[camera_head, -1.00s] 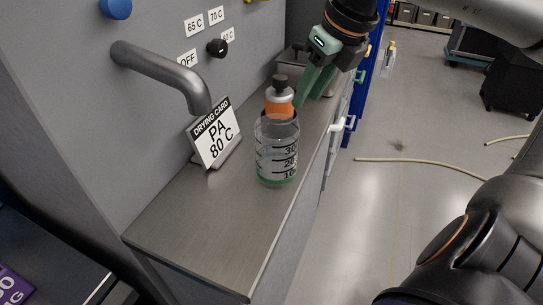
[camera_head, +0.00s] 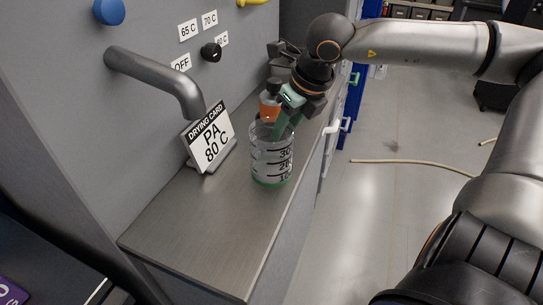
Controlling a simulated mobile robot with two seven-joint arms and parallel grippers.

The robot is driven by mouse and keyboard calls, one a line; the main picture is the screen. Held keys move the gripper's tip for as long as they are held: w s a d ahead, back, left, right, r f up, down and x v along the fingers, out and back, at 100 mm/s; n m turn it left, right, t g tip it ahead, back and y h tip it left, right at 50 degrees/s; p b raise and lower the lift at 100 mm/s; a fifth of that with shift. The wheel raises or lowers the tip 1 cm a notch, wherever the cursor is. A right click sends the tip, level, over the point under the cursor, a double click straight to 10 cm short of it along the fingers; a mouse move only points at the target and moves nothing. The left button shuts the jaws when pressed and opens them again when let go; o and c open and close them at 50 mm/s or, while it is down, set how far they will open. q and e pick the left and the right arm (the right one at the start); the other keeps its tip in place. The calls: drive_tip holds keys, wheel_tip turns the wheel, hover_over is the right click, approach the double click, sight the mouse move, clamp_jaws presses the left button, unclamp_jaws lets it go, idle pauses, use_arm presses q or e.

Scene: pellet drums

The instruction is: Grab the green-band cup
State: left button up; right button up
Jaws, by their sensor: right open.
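The green-band cup (camera_head: 268,160) is a clear cup with black level marks and a green band at its base. It stands upright on the metal counter (camera_head: 205,215) in the camera_head view. My right gripper (camera_head: 284,128) comes from behind and above, with its green fingers pointing down at the cup's rim. It is open. The fingers overlap the rim in the picture, and I cannot tell whether they touch it or reach inside. My left gripper is not in view.
An orange bottle (camera_head: 268,107) stands right behind the cup, partly hidden. A drying card reading PA 80 C (camera_head: 209,138) stands to the left, below a grey spout (camera_head: 160,78). The counter's front part is clear. A hose (camera_head: 415,163) lies on the floor.

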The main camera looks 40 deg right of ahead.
drive_tip(key=shift+c, duration=0.2)
clamp_jaws()
idle(1.2)
